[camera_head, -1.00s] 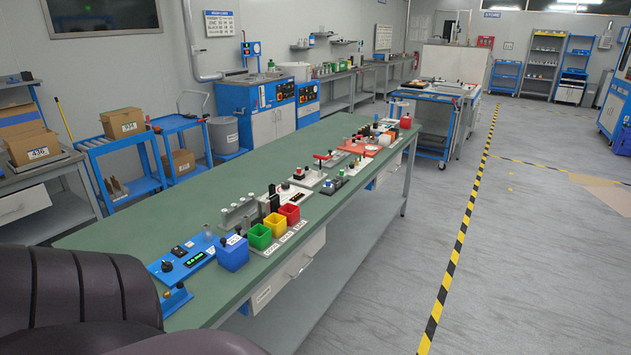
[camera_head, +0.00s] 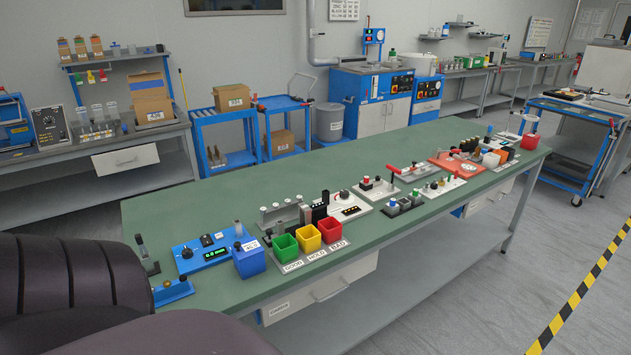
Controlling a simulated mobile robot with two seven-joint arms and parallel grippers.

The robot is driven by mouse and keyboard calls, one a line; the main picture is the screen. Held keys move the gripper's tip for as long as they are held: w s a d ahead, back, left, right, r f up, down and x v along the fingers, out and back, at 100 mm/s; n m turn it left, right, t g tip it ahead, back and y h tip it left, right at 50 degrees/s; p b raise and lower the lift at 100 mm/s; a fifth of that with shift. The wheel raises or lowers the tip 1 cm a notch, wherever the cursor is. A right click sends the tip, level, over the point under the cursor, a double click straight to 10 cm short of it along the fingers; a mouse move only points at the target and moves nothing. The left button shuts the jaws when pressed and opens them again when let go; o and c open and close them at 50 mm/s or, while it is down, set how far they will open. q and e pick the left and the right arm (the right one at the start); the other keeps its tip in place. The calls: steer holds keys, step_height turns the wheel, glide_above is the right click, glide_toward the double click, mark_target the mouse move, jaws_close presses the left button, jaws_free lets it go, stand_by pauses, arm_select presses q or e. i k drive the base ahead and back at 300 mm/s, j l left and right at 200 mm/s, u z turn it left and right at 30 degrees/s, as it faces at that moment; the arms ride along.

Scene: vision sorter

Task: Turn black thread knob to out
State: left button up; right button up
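A blue panel (camera_head: 218,260) with a green-lit display and small black knobs (camera_head: 187,253) lies near the left end of the green workbench. A white panel (camera_head: 353,208) with a black knob (camera_head: 344,195) and a dark strip of lights lies farther along the bench. I cannot read labels on either panel, so I cannot tell which black knob is the thread knob or how it is set. Neither of my grippers is in view; only dark rounded parts, seemingly mine, fill the lower left.
The green bench (camera_head: 225,205) has a clear strip along its back. A blue bin (camera_head: 249,262), green bin (camera_head: 286,249), yellow bin (camera_head: 307,237) and red bin (camera_head: 330,229) stand near its front edge. Blue carts (camera_head: 222,135) stand behind; open floor lies at the right.

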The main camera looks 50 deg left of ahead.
mark_target(344, 195)
steer(key=i+u, duration=0.25)
steer(key=u, duration=0.15)
steer(key=i+l+u, duration=0.15)
steer(key=u, duration=0.2)
steer(key=i+l+u, duration=0.2)
steer(key=u, duration=0.2)
steer(key=i+l+u, duration=0.1)
steer(key=u, duration=0.3)
steer(key=i+l+u, duration=0.2)
steer(key=u, duration=0.15)
steer(key=i+l+u, duration=0.15)
steer(key=u, duration=0.25)
steer(key=i+l+u, duration=0.15)
steer(key=u, duration=0.2)
steer(key=i+l+u, duration=0.1)
steer(key=l+u, duration=0.25)
steer(key=i+l+u, duration=0.1)
steer(key=u, duration=0.25)
steer(key=k+l, duration=0.05)
steer(key=l, duration=0.05)
